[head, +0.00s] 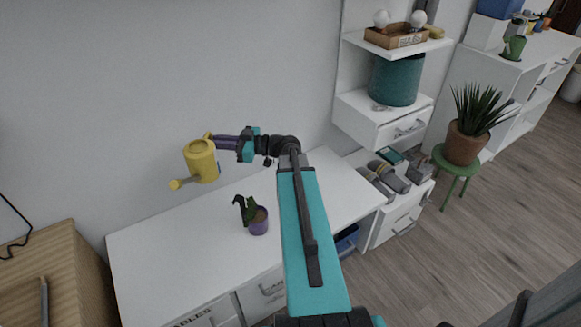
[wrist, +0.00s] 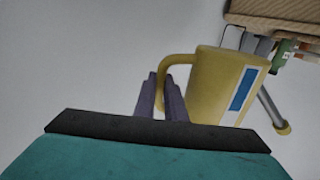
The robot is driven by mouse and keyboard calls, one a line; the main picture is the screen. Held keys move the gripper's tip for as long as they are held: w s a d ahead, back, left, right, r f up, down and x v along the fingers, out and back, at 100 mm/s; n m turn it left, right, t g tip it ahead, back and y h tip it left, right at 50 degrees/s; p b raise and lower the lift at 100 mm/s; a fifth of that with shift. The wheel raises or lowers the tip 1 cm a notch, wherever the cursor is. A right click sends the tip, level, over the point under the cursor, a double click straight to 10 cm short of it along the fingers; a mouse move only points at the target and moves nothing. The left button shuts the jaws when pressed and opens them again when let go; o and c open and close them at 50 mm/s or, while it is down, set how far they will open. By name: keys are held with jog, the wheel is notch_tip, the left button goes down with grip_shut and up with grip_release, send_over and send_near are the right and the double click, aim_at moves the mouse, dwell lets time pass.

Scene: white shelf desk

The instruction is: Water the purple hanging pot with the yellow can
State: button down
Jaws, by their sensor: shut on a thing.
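The yellow watering can (head: 202,162) is held in the air above the left part of the white desk, in front of the wall. Its spout points down and to the left in the head view. My gripper (head: 212,141) is shut on the can's handle. In the wrist view the purple-grey fingers (wrist: 163,97) are at the handle loop of the yellow can (wrist: 222,85), whose side carries a blue patch. The purple pot (head: 258,222) with a dark green plant stands upright on the desk, below and to the right of the can. The two are apart.
The white desk top (head: 170,245) is largely clear around the pot. A wooden cabinet (head: 60,265) stands at the left. Shelves with a teal bin (head: 396,80) and a wooden tray (head: 396,36) rise at the right. A potted plant (head: 465,140) sits on a green stool.

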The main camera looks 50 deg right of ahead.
jog(key=s+d+f+m+t+h+b, duration=0.1)
jog(key=s+d+f+h+b, duration=0.1)
jog(key=d+f+b, duration=0.3)
jog(key=s+d+f+m+t+h+b, duration=0.1)
jog(key=s+d+f+h+b, duration=0.1)
jog(key=s+d+f+b, duration=0.3)
jog(key=s+d+f+m+h+b, duration=0.2)
jog(key=d+f+b, duration=0.5)
jog(key=d, duration=0.8)
jog(key=s+b, duration=0.1)
jog(key=b, duration=0.2)
jog(key=shift+s+d+t+b, duration=0.15)
jog(key=shift+s+t+b, duration=0.15)
jog(key=shift+t+b, duration=0.1)
jog(key=shift+f+b, duration=0.1)
jog(key=shift+b, duration=0.4)
jog(key=shift+d+r+n+b, duration=0.2)
jog(key=shift+r+n+b, duration=0.7)
jog(key=shift+b, duration=0.4)
jog(key=shift+d+r+n+b, duration=0.15)
jog(key=shift+r+n+b, duration=0.55)
jog(key=shift+r+b, duration=0.45)
jog(key=shift+b, duration=0.7)
jog(key=shift+r+n, duration=0.15)
jog(key=shift+n, duration=0.15)
